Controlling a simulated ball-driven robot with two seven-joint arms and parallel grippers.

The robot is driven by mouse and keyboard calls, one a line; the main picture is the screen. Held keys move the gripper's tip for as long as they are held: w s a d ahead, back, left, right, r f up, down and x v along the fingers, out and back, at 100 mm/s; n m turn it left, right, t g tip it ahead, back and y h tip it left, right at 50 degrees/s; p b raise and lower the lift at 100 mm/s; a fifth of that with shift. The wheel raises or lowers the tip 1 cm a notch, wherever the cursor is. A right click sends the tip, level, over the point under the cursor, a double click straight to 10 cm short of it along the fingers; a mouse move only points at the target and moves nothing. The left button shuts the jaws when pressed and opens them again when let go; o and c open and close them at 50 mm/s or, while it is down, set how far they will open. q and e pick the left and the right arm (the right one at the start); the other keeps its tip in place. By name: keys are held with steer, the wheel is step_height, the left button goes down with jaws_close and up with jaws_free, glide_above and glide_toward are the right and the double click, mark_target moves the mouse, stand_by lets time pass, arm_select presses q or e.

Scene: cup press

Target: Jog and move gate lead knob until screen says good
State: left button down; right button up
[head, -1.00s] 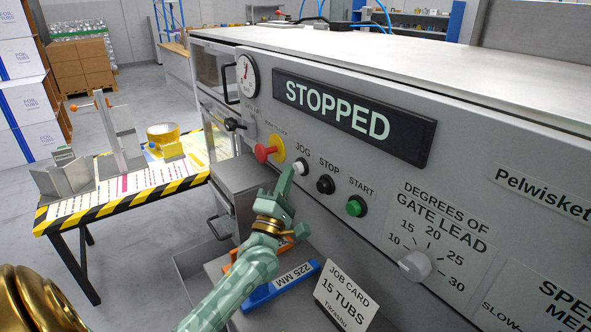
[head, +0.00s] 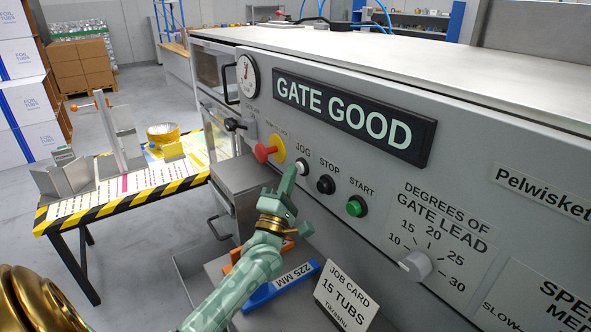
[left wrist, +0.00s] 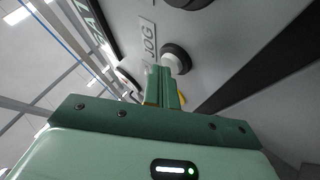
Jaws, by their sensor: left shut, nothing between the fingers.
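The screen (head: 343,115) on the machine's front reads "GATE GOOD". The white JOG button (head: 302,167) sits below the screen, and it also shows in the left wrist view (left wrist: 177,58). My left gripper (head: 288,176) is shut and empty, its fingertips just below and left of the JOG button. In the left wrist view the shut fingers (left wrist: 163,80) point at the button; I cannot tell whether they touch it. The grey gate lead knob (head: 415,265) is at the right, below its scale marked 10 to 30. My right gripper is not in view.
The red emergency knob (head: 263,153) is left of JOG. The black STOP button (head: 326,184) and green START button (head: 356,206) are to its right. A job card (head: 345,296) and a blue 225 MM block (head: 280,286) stand below. A striped table (head: 120,206) is at left.

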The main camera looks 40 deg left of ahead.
arm_select(q)
steer(key=shift+s+a+p, duration=0.25)
steer(key=shift+s+p, duration=0.2)
steer(key=shift+s, duration=0.5)
steer(key=s+p, duration=0.1)
steer(key=s, duration=0.1)
steer(key=s+a+p, duration=0.1)
steer(key=s, duration=0.1)
steer(key=shift+s+a, duration=0.2)
steer(key=shift+s, duration=0.2)
steer(key=shift+f, duration=0.1)
stand_by(0.5)
